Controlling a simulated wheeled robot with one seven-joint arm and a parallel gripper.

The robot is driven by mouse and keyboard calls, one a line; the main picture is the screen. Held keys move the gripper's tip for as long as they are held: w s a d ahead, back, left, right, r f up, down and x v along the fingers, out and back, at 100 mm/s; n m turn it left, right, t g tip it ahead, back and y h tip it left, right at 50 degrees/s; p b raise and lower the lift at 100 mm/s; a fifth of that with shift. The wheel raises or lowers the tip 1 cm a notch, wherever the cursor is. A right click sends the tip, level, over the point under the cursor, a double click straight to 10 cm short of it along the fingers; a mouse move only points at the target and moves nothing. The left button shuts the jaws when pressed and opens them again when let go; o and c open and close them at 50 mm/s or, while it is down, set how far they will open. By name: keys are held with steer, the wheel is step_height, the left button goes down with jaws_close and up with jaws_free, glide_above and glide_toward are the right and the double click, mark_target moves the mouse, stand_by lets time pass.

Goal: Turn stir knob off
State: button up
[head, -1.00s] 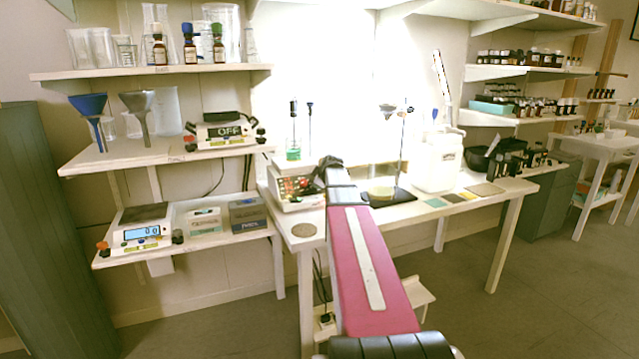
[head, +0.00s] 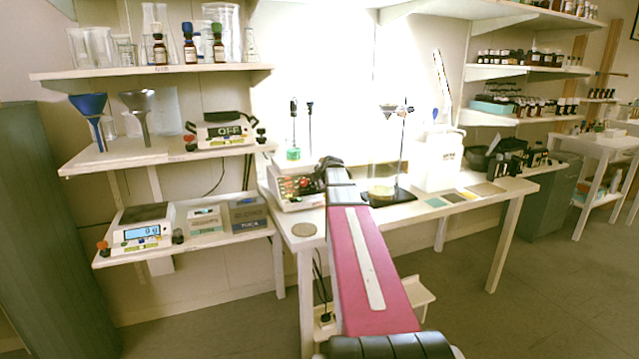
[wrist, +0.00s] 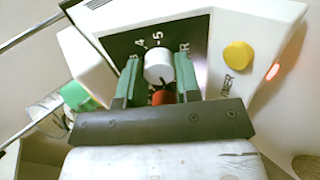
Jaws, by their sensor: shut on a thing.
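The stirrer unit (head: 288,190) stands on the white bench in the head view, with a beaker of green liquid (head: 293,154) on top. In the wrist view its dark dial panel (wrist: 120,44) shows printed numbers around a white knob (wrist: 158,66). My gripper (wrist: 159,72) has its two green fingers on either side of the white knob and is shut on it. A red knob (wrist: 161,98) sits just below the white one, partly hidden by my gripper. A yellow button (wrist: 238,55) is to the right. In the head view my arm hides the gripper.
A stand on a black base (head: 392,198) and a white jug (head: 440,160) stand to the right of the stirrer. A round cork disc (head: 304,230) lies at the bench's front left. Shelves with a scale (head: 146,226) and glassware are at the left.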

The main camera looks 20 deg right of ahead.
stand_by(0.5)
steer(key=o, duration=0.9)
steer(key=v, duration=1.1)
steer(key=shift+f, duration=0.1)
steer(key=shift+s, duration=0.1)
